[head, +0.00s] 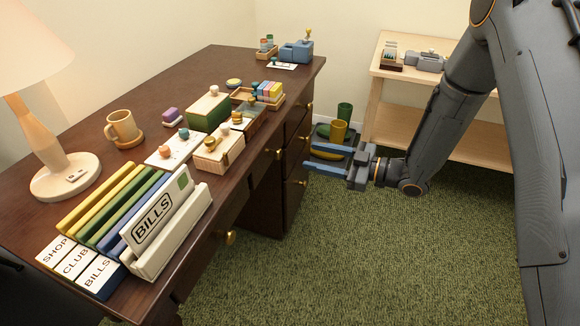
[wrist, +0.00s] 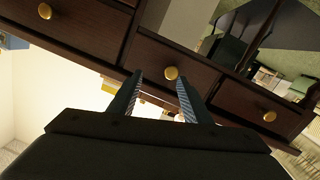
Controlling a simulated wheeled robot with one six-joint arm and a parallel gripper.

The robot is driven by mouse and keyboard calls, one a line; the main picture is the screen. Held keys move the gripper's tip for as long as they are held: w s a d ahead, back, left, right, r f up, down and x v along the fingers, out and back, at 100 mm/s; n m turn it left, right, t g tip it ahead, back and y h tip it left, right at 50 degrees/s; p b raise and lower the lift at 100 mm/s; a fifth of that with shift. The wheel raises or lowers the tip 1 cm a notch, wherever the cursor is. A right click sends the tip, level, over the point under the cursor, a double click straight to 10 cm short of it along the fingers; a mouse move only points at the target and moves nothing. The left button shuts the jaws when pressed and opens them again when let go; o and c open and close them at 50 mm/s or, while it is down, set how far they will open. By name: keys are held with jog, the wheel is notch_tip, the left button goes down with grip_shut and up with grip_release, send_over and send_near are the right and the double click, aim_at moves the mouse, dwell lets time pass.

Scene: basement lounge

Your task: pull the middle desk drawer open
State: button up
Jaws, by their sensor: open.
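The desk (head: 150,90) is dark brown wood with brass knobs along its front. The middle drawer (wrist: 150,55) looks shut, flush with the drawers beside it. Its round brass knob shows in the head view (head: 279,153) and in the wrist view (wrist: 171,73). My gripper (head: 309,156) is open and empty, in front of the desk with its fingers pointing at it. In the head view the fingertips are a short gap away from the knob. In the wrist view the knob appears between and just beyond the two fingertips (wrist: 160,82).
Other knobs flank it on the left (head: 230,238) and right (head: 309,106), with lower pedestal drawers below. A letter holder (head: 175,225), boxes and a lamp (head: 65,170) stand on the desktop. A pale wooden shelf (head: 400,120) stands behind my arm. Green carpet (head: 350,260) is clear in front.

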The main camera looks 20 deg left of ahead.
aim_at(281, 155)
jog(key=shift+n+g+y, duration=0.5)
jog(key=shift+g+y, duration=0.1)
jog(key=shift+g, duration=0.3)
jog(key=a, duration=0.2)
jog(key=s+a, duration=0.1)
jog(key=a, duration=0.5)
jog(key=shift+s+a+f, duration=0.15)
jog(key=shift+a+f, duration=0.05)
jog(key=shift+f, duration=0.15)
grip_shut()
